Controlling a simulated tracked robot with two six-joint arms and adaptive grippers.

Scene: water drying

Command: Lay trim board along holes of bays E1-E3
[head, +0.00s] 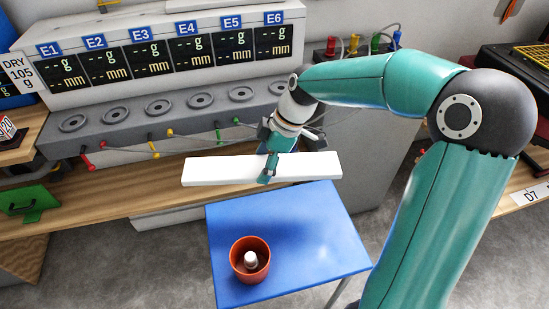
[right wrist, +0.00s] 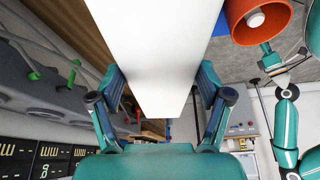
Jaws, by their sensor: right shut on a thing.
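The white trim board (head: 220,172) is level or nearly so in the head view, in front of the grey ledge. My right gripper (head: 270,167) is shut on the board near its middle. In the right wrist view the board (right wrist: 155,45) runs between both fingers of this gripper (right wrist: 163,88). The holes of bays E1 (head: 74,123), E2 (head: 116,115) and E3 (head: 158,107) lie open in the ledge, left of and behind the board. My left gripper (right wrist: 270,62) shows small at the right of the right wrist view; its jaws are unclear.
A blue table (head: 310,235) in front holds an orange pot (head: 240,270) with a white object (head: 251,258) inside. Red (head: 87,161), yellow and green handles stick out below the ledge.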

